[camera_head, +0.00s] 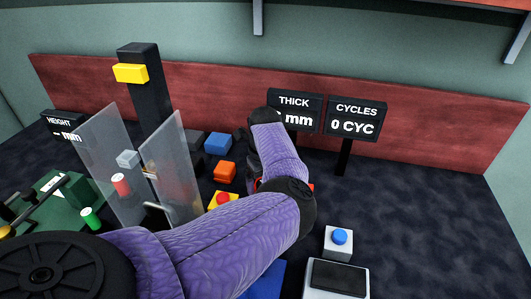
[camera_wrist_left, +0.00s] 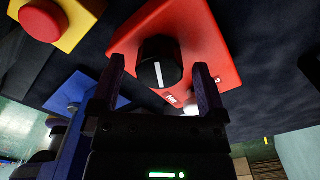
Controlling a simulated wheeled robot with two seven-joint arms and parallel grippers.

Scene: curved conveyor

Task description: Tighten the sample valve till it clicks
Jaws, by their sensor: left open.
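A black round knob (camera_wrist_left: 160,66) with a white pointer line sits on a red box (camera_wrist_left: 200,30) in the wrist view; I take it as the sample valve. My left gripper (camera_wrist_left: 158,72) is open, with one finger on each side of the knob. I cannot tell whether the fingers touch it. Only a small red patch of the box (camera_head: 311,187) shows beside the arm. My right gripper is in neither view.
A yellow box with a red button (camera_wrist_left: 42,22) and a blue box (camera_wrist_left: 72,92) stand near the red box. Clear panels (camera_head: 172,165) stand left of my arm. Signs read THICK (camera_head: 294,102) and CYCLES, 0 CYC (camera_head: 356,108). A blue-button box (camera_head: 338,243) stands right.

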